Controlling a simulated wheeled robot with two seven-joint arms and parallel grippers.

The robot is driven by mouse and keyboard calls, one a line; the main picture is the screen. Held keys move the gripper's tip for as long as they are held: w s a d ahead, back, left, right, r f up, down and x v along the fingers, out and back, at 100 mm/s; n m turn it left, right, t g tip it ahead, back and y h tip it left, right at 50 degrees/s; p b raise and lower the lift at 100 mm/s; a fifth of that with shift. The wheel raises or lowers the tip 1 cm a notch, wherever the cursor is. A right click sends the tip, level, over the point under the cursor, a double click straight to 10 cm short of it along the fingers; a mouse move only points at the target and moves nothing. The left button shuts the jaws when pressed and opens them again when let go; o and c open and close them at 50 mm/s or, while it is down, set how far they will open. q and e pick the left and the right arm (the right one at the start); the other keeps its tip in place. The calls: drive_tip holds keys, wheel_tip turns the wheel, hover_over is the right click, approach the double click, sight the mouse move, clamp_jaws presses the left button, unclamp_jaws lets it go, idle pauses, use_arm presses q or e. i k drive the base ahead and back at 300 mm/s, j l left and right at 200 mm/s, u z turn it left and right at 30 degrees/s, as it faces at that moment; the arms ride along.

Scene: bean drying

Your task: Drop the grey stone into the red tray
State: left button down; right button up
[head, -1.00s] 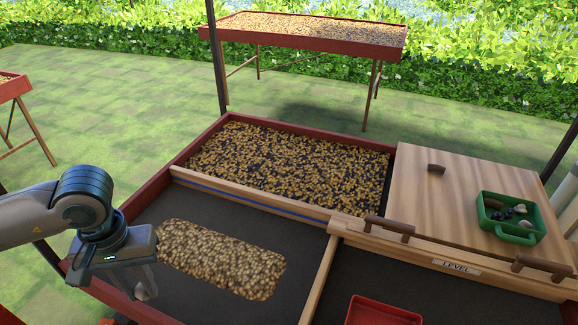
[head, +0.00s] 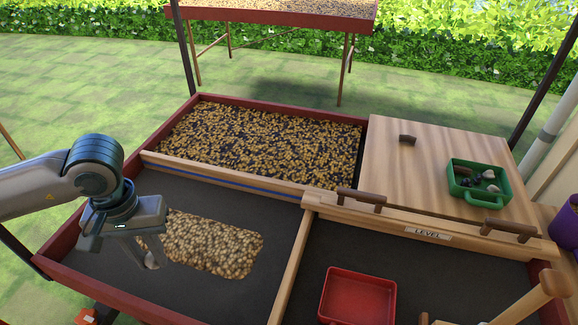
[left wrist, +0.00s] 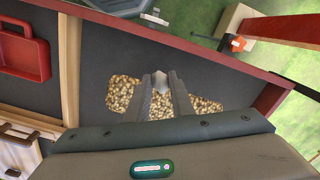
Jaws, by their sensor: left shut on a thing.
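My left gripper (head: 147,254) is shut on the grey stone (head: 153,263). It hangs over the dark left bed, at the near left edge of a patch of beans (head: 215,244). In the left wrist view the stone (left wrist: 161,82) shows between the fingertips, with beans on both sides. The red tray (head: 358,286) lies on the dark right bed, well to the right of the gripper, and looks empty. It also shows in the left wrist view (left wrist: 24,52) at the upper left. My right gripper is not in view.
A wooden divider (head: 291,264) runs between the left bed and the red tray's bed. A wooden board (head: 430,160) holds a green tray (head: 481,198) with small dark and pale objects. A wooden-handled tool (head: 525,300) stands at the lower right.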

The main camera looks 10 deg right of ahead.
sight(349, 302)
drive_tip(key=l+z, duration=0.1)
drive_tip(key=z, duration=0.35)
drive_tip(key=l+z, duration=0.1)
drive_tip(key=z, duration=0.3)
